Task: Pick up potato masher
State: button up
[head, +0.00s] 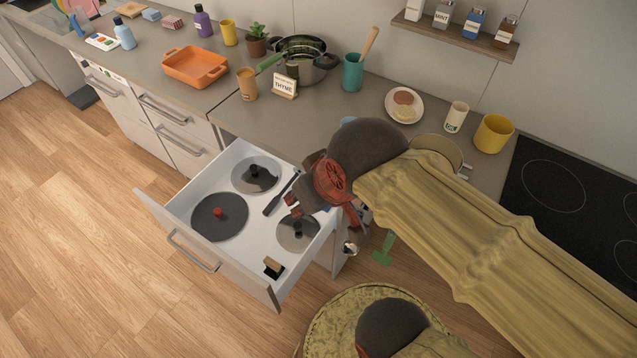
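No potato masher can be told for certain. A dark, long-handled utensil (281,193) lies in the open drawer (180,210) between the pot lids; it could be the masher, but its kind is unclear. My gripper (296,205), dark and red, is over the right side of the drawer, just right of this utensil. It points down and left and covers part of the drawer's inside. Whether its fingers are apart or touch anything is unclear.
Lids with a red knob (217,212) and black knobs (254,172) (298,231) lie in the drawer. A small dark-and-tan item (273,267) lies near its front right. A green object (384,250) shows below my arm. The counter above holds pots, cups and an orange dish (195,67).

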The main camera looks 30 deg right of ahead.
aim_at(276, 200)
jog(key=z, duration=0.45)
jog(key=l+z, duration=0.1)
jog(key=z, duration=0.75)
jog(key=i+l+z, duration=0.1)
jog(key=z, duration=0.3)
jog(key=u, duration=1.5)
jog(key=i+j, duration=0.1)
jog(key=j, duration=0.3)
jog(key=i+j+u, duration=0.1)
jog(key=j, duration=0.3)
jog(key=i+j+u, duration=0.1)
jog(key=j, duration=0.3)
jog(key=i+j, duration=0.15)
jog(key=j, duration=0.25)
